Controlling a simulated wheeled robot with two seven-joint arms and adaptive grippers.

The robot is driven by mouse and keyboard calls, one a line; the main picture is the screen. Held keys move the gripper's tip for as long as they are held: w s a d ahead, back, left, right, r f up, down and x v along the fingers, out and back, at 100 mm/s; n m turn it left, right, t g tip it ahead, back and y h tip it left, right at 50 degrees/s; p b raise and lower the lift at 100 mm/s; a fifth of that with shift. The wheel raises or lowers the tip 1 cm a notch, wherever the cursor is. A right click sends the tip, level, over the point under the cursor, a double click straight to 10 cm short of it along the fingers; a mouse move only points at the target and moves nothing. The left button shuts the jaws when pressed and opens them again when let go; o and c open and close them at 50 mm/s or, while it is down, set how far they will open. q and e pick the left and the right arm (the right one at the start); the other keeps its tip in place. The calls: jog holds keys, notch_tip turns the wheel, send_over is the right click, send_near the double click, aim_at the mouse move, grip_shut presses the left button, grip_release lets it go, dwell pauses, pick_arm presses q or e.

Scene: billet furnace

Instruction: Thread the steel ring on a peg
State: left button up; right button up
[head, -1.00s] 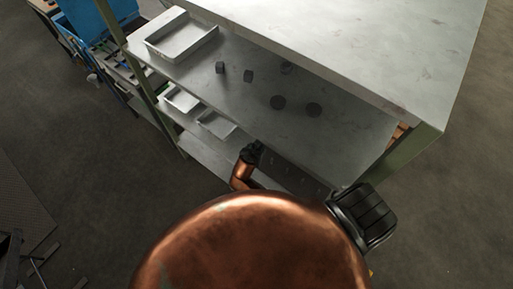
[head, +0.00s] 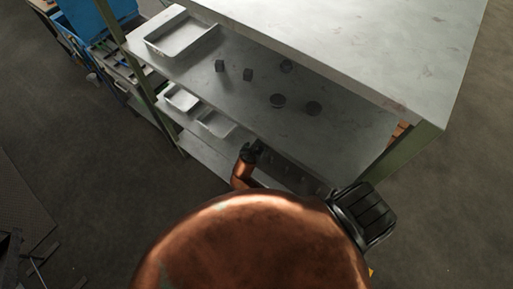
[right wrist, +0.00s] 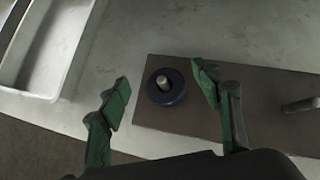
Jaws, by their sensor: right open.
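In the right wrist view a dark blue ring (right wrist: 177,95) sits around a pale upright peg (right wrist: 163,81) at the left end of a dark board (right wrist: 215,122). The peg's top stands up through the ring. A second pale peg (right wrist: 300,105) stands bare at the right of the board. My right gripper (right wrist: 160,85) is open, with one green finger on each side of the ring, apart from it. In the head view the board (head: 290,176) is partly hidden on the lower shelf, and the ring is too small to tell. My left gripper is not in view.
A pale tray (right wrist: 38,50) lies left of the board in the right wrist view. In the head view the upper shelf (head: 340,135) overhangs the board and holds small dark blocks and round pieces, with a metal tray (head: 183,38) at its left end.

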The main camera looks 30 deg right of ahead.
jog(key=shift+s, duration=0.1)
jog(key=v, duration=1.2)
dwell(0.4)
jog(key=x, duration=1.2)
jog(key=shift+r, duration=0.25)
jog(key=shift+r+p, duration=0.3)
jog(key=shift+r, duration=0.05)
